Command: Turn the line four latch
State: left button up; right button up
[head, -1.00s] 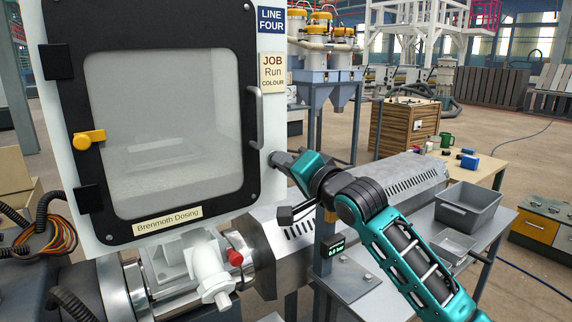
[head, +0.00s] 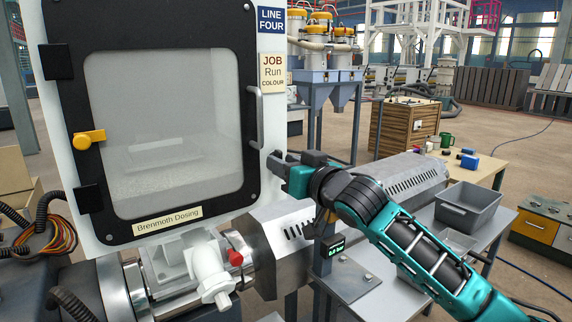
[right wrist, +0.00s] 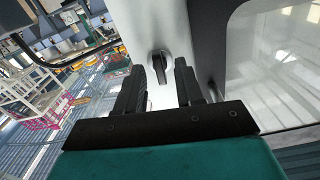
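The line four cabinet (head: 70,208) has a black-framed window door and a blue LINE FOUR sign (head: 271,20). In the right wrist view a small dark lever (right wrist: 158,66), apparently the latch, sits on the white panel. It lies beyond and between the fingertips, untouched as far as I can see. In the head view my gripper seems to hide it. My right gripper (head: 274,160) is open at the cabinet's right edge, and its two fingers show apart in the right wrist view (right wrist: 162,80). My left gripper is not in view.
A yellow turn-piece (head: 88,139) sits on the door's left side. A grey bar handle (head: 256,118) stands out just above my right gripper. The metal extruder barrel (head: 400,178) and a table with a grey bin (head: 468,207) lie to the right.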

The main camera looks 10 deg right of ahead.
jog(key=v, duration=0.6)
dwell(0.4)
jog(key=b+v, duration=0.2)
jog(key=v, duration=1.1)
notch_tip(320, 180, down, 24)
jog(key=m+g+h, duration=0.1)
jog(key=g+h, duration=0.1)
jog(key=h, duration=0.1)
jog(key=s+a+f+g+h, duration=0.1)
jog(key=s+f+g, duration=0.1)
jog(key=s+f, duration=0.5)
jog(key=s+a+f+g, duration=0.1)
jog(key=s+f, duration=0.6)
jog(key=f, duration=0.5)
jog(key=shift+s+a+g+h, duration=0.25)
jog(key=shift+g+h, duration=0.15)
